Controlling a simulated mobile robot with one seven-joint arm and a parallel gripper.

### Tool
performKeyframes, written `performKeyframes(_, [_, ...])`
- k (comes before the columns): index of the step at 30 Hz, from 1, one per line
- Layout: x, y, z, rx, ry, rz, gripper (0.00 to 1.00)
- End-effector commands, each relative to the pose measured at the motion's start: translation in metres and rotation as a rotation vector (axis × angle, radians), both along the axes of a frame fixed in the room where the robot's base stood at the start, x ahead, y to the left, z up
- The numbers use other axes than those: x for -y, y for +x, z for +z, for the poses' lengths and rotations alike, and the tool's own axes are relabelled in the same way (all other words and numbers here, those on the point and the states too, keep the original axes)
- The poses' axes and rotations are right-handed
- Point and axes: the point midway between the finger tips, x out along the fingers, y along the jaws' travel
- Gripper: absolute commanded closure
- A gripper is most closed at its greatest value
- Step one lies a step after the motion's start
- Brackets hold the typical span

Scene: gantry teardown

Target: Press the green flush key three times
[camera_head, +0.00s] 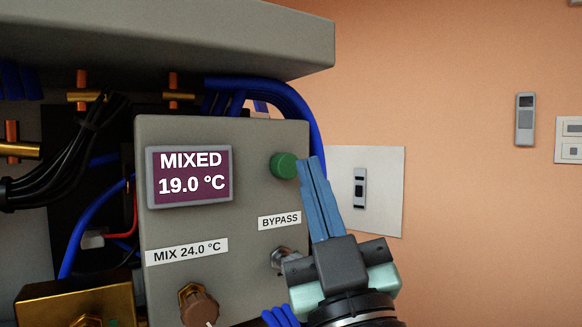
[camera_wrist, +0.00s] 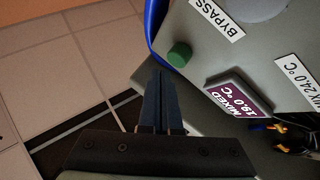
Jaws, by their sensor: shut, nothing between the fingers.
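The green flush key (camera_head: 284,165) is a round green button on the upper right of the grey panel (camera_head: 250,140). It also shows in the wrist view (camera_wrist: 179,54), standing out from the panel. My gripper (camera_head: 309,162) has blue fingers that are shut and empty. In the head view its fingertips appear just right of the key. In the wrist view the fingertips (camera_wrist: 160,76) lie below and left of the key, with a small gap in the picture. Whether they touch it cannot be told for sure, but they look apart.
A display (camera_head: 189,176) reads "MIXED 19.0 °C". A "BYPASS" label (camera_head: 280,221), a "MIX 24.0 °C" label (camera_head: 187,251) and a brown knob (camera_head: 200,306) sit lower on the panel. Blue hoses (camera_head: 302,108) curve around the panel's upper right. A grey overhang (camera_head: 170,40) is above.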

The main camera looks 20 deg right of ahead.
Motion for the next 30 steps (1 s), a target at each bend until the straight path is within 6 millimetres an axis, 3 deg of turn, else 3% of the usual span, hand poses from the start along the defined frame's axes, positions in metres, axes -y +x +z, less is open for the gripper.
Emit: performKeyframes(30, [-0.0024, 0.0088, 0.0001, 0.0, 0.0, 0.0, 1.0])
